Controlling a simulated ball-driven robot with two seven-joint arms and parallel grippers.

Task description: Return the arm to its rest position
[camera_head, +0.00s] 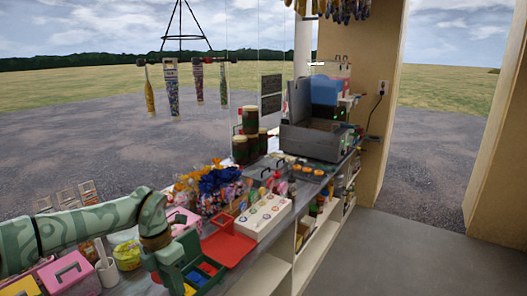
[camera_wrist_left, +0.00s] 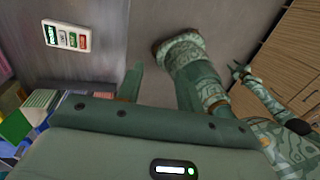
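My left arm (camera_head: 85,225) comes in from the left in the head view, bent over the front of the counter. Its left gripper (camera_head: 174,262) points down near the counter's front edge, and its fingertips are hard to make out there. In the left wrist view the left gripper (camera_wrist_left: 158,88) shows two green fingers standing apart, with only grey floor between them. It looks open and empty. A patterned green part of my own body is behind the right finger. A thin pronged end at the right may be my right gripper (camera_wrist_left: 240,72), too small to judge.
A green box (camera_head: 205,285) with coloured compartments and a red tray (camera_head: 228,248) lie close to the left gripper. A white box (camera_head: 263,217), jars and sweets crowd the counter. A pink box (camera_head: 72,276) stands at left. The floor (camera_head: 400,250) at right is clear.

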